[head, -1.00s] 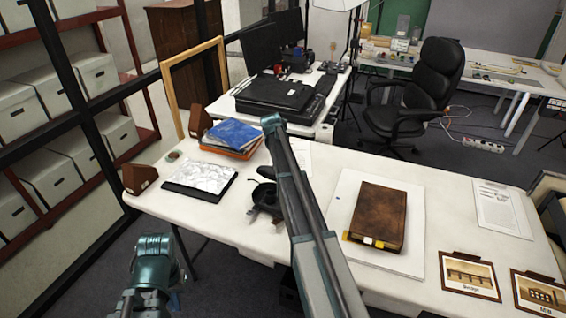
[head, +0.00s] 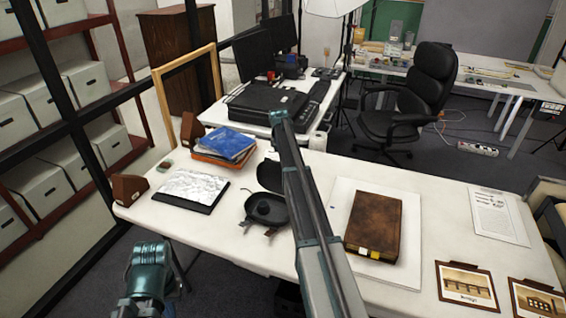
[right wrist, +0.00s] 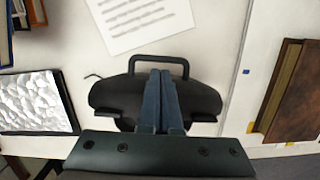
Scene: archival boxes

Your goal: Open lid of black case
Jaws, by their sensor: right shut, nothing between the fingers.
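The black case (head: 262,211) lies on the white table, rounded, with small latch-like tabs on its near edge. In the right wrist view the case (right wrist: 107,95) has a handle on its far side. A dark shape behind the case is partly covered by my right arm; I cannot tell whether it is a raised lid. My right gripper (right wrist: 161,75) is shut and empty, its fingertips over the case near the handle; contact cannot be told. My forearm hides it in the head view. My left arm shows at the lower left, but its fingers do not.
A brown book (head: 373,225) lies on a white board right of the case. A grey-white textured slab (head: 190,187) and an orange tray with blue folders (head: 222,145) are to the left. A printed sheet (head: 497,215) and framed pictures (head: 466,284) lie at the right.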

